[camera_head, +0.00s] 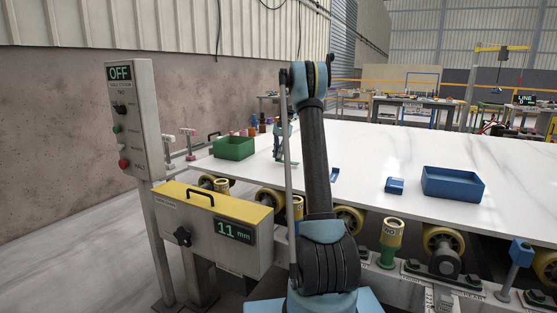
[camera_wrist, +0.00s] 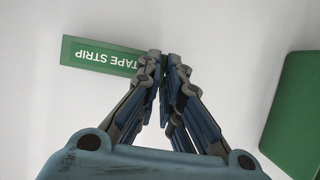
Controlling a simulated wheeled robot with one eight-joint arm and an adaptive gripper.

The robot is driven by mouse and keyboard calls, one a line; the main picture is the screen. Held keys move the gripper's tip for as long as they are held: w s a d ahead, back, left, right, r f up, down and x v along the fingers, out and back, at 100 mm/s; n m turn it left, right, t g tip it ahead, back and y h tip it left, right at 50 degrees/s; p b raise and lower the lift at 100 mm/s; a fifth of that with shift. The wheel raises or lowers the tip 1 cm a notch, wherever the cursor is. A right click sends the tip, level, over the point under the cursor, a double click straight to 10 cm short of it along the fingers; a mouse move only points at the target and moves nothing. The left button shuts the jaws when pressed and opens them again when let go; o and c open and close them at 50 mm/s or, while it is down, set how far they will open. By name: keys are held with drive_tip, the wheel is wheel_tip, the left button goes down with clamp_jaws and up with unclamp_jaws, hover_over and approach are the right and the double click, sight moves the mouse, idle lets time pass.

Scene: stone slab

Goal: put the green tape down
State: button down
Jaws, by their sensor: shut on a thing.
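The green tape (camera_wrist: 95,55) is a flat green strip with white "TAPE STRIP" lettering, seen upside down in the wrist view. My gripper (camera_wrist: 166,58) has its fingertips close together at the strip's right end and is shut on it. The rest of the strip sticks out to the left over the white slab (camera_wrist: 230,50). I cannot tell whether the strip touches the slab.
A green bin (camera_head: 233,148) stands left of my arm on the white slab (camera_head: 420,150); a green edge (camera_wrist: 298,115) shows at the wrist view's right. A blue tray (camera_head: 452,184) and small blue block (camera_head: 394,186) are to the right. Small bottles stand behind. Much slab is clear.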

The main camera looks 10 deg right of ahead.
drive_tip(key=shift+f, duration=0.8)
drive_tip(key=c, duration=1.8)
unclamp_jaws()
drive_tip(key=v, duration=1.2)
drive_tip(key=s+a+r+n+t+h, duration=0.1)
drive_tip(key=s+r, duration=0.2)
drive_tip(key=s, duration=0.5)
drive_tip(key=s+a+r+n+t, duration=0.1)
drive_tip(key=s+r, duration=0.2)
drive_tip(key=s, duration=0.6)
drive_tip(key=s+a+f+n+t, duration=0.1)
drive_tip(key=s+f+n, duration=0.1)
drive_tip(key=s, duration=1.4)
drive_tip(key=s+f+n+t, duration=0.1)
drive_tip(key=s+f, duration=0.6)
drive_tip(key=s, duration=0.2)
drive_tip(key=s+f+n+t+h, duration=0.1)
drive_tip(key=s+f, duration=0.7)
drive_tip(key=s, duration=0.1)
drive_tip(key=s+f+n+t, duration=0.1)
drive_tip(key=s+f, duration=0.6)
drive_tip(key=s, duration=0.2)
drive_tip(key=shift+s+d+f+h, duration=0.15)
drive_tip(key=shift+s+f+h, duration=0.2)
drive_tip(key=shift+h, duration=0.05)
